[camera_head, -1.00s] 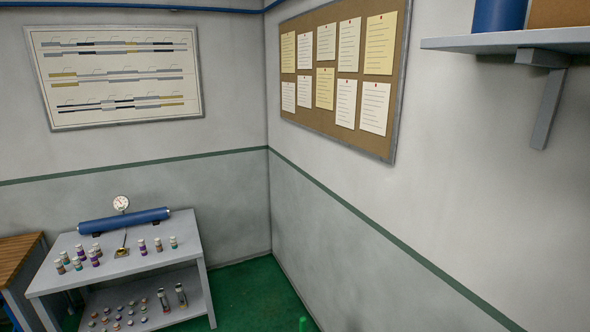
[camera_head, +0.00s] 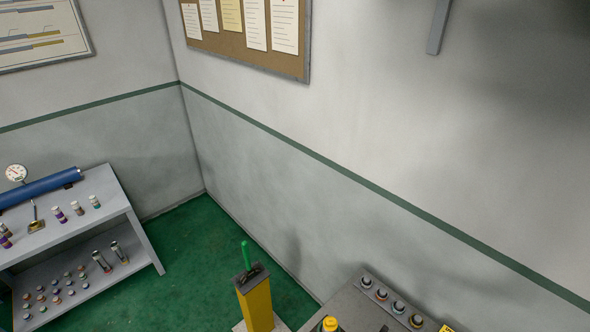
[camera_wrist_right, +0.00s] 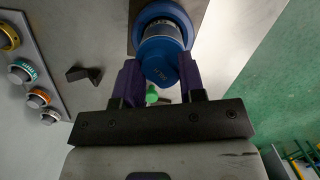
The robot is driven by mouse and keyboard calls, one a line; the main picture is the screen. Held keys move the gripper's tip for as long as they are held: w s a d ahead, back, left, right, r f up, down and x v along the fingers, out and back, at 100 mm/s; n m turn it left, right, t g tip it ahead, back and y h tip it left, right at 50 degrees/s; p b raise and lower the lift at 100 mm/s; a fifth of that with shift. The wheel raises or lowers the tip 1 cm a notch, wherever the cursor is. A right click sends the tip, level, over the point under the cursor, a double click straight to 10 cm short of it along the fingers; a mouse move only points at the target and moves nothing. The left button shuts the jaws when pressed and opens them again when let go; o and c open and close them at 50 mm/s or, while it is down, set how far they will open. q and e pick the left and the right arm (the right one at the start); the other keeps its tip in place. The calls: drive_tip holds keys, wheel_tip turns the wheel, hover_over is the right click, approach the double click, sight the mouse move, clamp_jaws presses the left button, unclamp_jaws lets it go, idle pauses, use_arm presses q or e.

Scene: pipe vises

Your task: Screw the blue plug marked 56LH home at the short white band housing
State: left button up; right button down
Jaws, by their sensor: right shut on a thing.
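In the right wrist view, my right gripper (camera_wrist_right: 160,88) is shut on a blue round plug (camera_wrist_right: 162,62), with a dark purple finger on each side. A small dark marking shows on the plug's end face, too small to read surely. Beyond the plug is a grey printed band (camera_wrist_right: 161,29) and a wider blue rim. I cannot tell whether they belong to the plug or to something behind it. No housing with a short white band can be made out. Neither gripper shows in the head view, and my left gripper is in no view.
A grey bench (camera_head: 350,308) at the lower right bears several round ringed pieces (camera_head: 398,308). A yellow post (camera_head: 256,303) with a green rod (camera_head: 245,254) stands beside it. A grey table (camera_head: 105,200) at left carries a blue pipe (camera_head: 40,187), a gauge and several small cylinders. Green floor lies between.

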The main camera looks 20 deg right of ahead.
drive_tip(key=c, duration=0.9)
unclamp_jaws()
drive_tip(key=shift+c, duration=0.2)
drive_tip(key=m+y, duration=0.1)
drive_tip(key=m, duration=0.4)
drive_tip(key=shift+a+m, duration=0.1)
drive_tip(key=shift+m, duration=0.2)
drive_tip(key=m, duration=0.5)
drive_tip(key=shift+g+y, duration=0.4)
